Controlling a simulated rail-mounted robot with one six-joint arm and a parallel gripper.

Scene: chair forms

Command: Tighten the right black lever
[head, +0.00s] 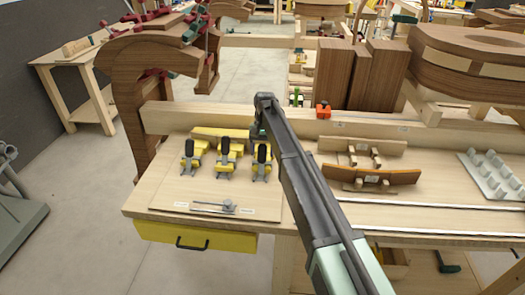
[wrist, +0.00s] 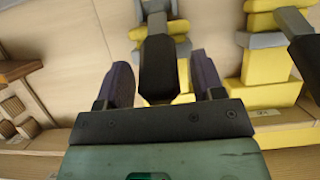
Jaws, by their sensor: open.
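Three yellow toggle clamps with black levers stand in a row on a pale board. The right black lever (head: 262,154) is upright, just below the end of my arm in the head view. In the wrist view this lever (wrist: 157,72) stands between the two dark fingers of my gripper (wrist: 160,66). The fingers are open, with a visible gap on each side of the lever. The middle black lever (head: 223,149) and left black lever (head: 188,150) also stand upright. One neighbouring lever shows at the right of the wrist view (wrist: 302,45). In the head view my arm hides the fingers.
A metal tool (head: 222,206) lies on the board in front of the clamps. Curved wooden pieces (head: 370,175) lie to the right of my arm. A wooden rail (head: 180,118) runs behind the clamps. A yellow drawer (head: 190,238) hangs under the bench.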

